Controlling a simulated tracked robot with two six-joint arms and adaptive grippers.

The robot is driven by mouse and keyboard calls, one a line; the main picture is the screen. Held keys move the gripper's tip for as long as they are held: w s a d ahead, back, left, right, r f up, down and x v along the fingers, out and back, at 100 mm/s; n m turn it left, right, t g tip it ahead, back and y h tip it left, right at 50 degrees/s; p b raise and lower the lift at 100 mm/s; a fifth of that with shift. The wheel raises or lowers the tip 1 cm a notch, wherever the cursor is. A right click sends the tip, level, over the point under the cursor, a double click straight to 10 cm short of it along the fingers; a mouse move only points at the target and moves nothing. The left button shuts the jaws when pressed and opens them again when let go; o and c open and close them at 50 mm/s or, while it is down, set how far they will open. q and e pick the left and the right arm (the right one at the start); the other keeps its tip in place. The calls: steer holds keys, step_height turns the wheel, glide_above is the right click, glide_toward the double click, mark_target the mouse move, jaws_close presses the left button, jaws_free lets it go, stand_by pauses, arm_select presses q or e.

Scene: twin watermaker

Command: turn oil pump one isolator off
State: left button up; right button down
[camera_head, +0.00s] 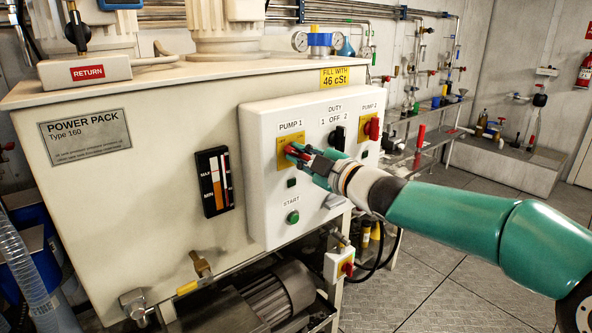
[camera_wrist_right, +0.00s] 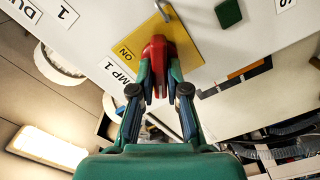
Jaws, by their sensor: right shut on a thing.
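The pump 1 isolator is a red rotary handle (camera_wrist_right: 158,50) on a yellow plate (camera_wrist_right: 132,48) marked ON. In the head view the yellow plate (camera_head: 284,152) sits under the PUMP 1 label on the white control panel (camera_head: 262,190). My right gripper (camera_head: 298,155) reaches in from the right and is shut on the red handle. In the right wrist view both fingertips of the gripper (camera_wrist_right: 158,78) press on the handle's sides. The fingers partly hide the handle in the head view. My left gripper is not in view.
The pump 2 isolator (camera_head: 374,128) and the black duty switch (camera_head: 337,138) are to the right on the same panel. The green start button (camera_head: 293,217) is below. A level gauge (camera_head: 213,182) is left of the panel. Open floor (camera_head: 440,270) lies at the right.

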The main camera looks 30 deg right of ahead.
steer(key=shift+a+f+n+b, duration=0.15)
steer(key=shift+n+b, duration=0.4)
steer(key=shift+n, duration=0.55)
steer(key=shift+f+n+b, duration=0.25)
steer(key=shift+n+b, duration=0.35)
steer(key=shift+n, duration=0.5)
steer(key=shift+a+f+n+b, duration=0.15)
steer(key=shift+n+b, duration=0.4)
steer(key=shift+n, duration=0.55)
steer(key=shift+d, duration=0.1)
steer(key=c, duration=1.2)
jaws_free()
steer(key=shift+r, duration=0.1)
steer(key=shift+o, duration=0.2)
steer(key=shift+r, duration=0.1)
steer(key=shift+s, duration=0.1)
